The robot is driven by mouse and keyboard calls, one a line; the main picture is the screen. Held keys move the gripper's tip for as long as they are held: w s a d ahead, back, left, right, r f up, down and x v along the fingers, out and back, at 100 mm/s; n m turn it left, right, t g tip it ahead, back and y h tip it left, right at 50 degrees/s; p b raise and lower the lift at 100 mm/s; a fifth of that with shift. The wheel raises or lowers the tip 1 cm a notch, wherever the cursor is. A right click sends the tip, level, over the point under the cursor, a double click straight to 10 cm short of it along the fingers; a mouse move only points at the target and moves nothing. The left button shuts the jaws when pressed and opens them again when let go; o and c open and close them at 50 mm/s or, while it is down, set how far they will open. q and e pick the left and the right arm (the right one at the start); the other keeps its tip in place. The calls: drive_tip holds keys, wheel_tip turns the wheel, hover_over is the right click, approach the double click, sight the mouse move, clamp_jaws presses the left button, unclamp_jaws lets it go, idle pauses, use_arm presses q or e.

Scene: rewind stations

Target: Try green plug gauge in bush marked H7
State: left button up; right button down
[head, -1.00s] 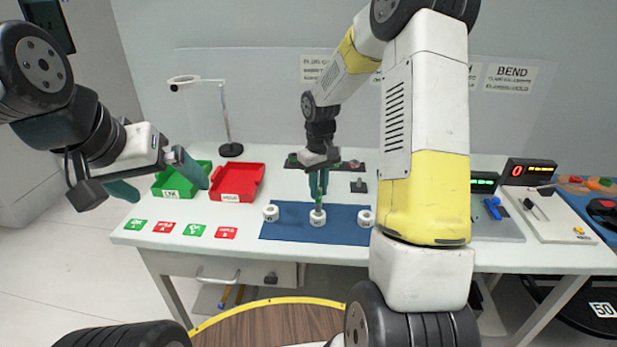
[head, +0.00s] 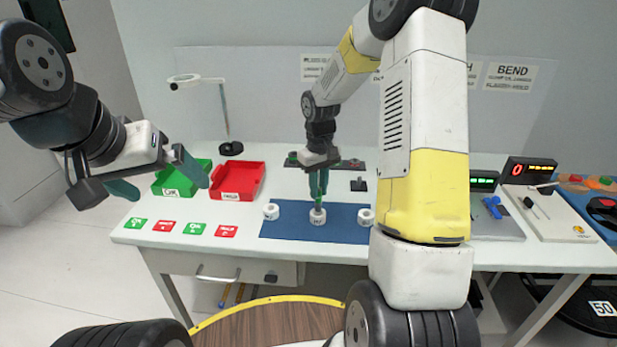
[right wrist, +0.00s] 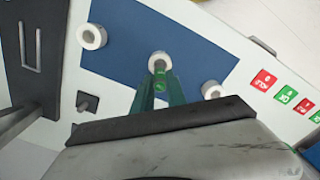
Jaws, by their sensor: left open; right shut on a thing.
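The green plug gauge (right wrist: 160,81) is upright in my right gripper (head: 318,196), which is shut on it. It also shows between the fingers in the head view (head: 319,203). Its lower end is at the mouth of the middle white bush (head: 317,217), which also shows in the right wrist view (right wrist: 159,60). I cannot tell how far it is inside. A left bush (head: 271,212) and a right bush (head: 365,217) stand on the same blue mat (head: 340,232). The bush markings are too small to read.
A green tray (head: 206,164) and a red tray (head: 240,180) stand at the left. Several green and red cards (head: 194,229) lie before them. A lamp (head: 229,148) and a dark rack (head: 348,164) stand behind. My right arm hides part of the table's right side.

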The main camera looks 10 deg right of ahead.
sight(318, 210)
drive_tip(key=shift+f, duration=1.8)
idle(1.9)
drive_tip(key=shift+r, duration=3.05)
